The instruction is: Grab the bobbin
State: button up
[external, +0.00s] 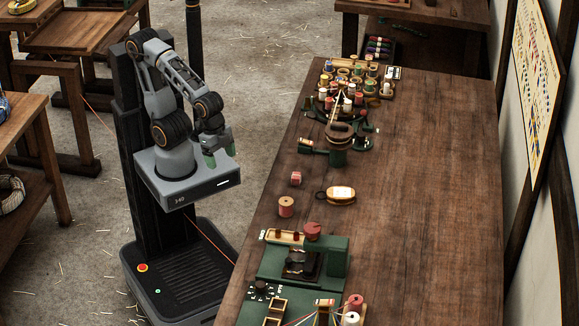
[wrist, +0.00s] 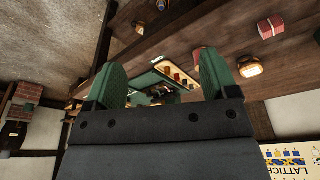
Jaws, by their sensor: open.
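The bobbin (external: 286,207) is a wooden-flanged spool wound with pinkish-red thread. It stands upright on the long wooden bench, near its left edge, in the external view. A small round item cut off at the top edge of the wrist view (wrist: 163,4) may be this bobbin, but I cannot be sure. My gripper (external: 219,156) is open and empty, held above my base, left of the bench and well apart from the bobbin. Its two green fingers stand wide apart in the wrist view (wrist: 163,80).
A pink-red block (external: 296,178) lies just behind the bobbin, and an oval yellow-rimmed item (external: 341,195) lies to its right. A green machine (external: 302,257) stands in front. Several spools (external: 350,85) crowd the far end. The bench's right middle (external: 425,190) is clear.

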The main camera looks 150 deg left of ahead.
jog(key=s+a+f+n+h+b, duration=0.1)
jog(key=a+f+n+h+b, duration=0.15)
jog(key=a+f+n, duration=0.4)
jog(key=n+t+h+b, duration=0.1)
jog(key=n+t+b, duration=0.4)
jog(key=n+t, duration=1.25)
send_near(286, 200)
jog(key=w+n+g, duration=0.2)
jog(key=w, duration=0.1)
jog(key=w+d+r+n+g+b, duration=0.1)
jog(key=w+n+g, duration=0.1)
jog(key=w, duration=0.1)
jog(key=w+r+n+g, duration=0.1)
jog(key=w+n+g, duration=0.1)
jog(key=w+g, duration=0.1)
jog(key=shift+d+b, duration=0.2)
jog(key=shift+b, duration=0.15)
jog(key=shift+c, duration=0.4)
jog(key=c, duration=0.9)
jog(key=shift+r, duration=0.15)
jog(key=shift+c, duration=0.2)
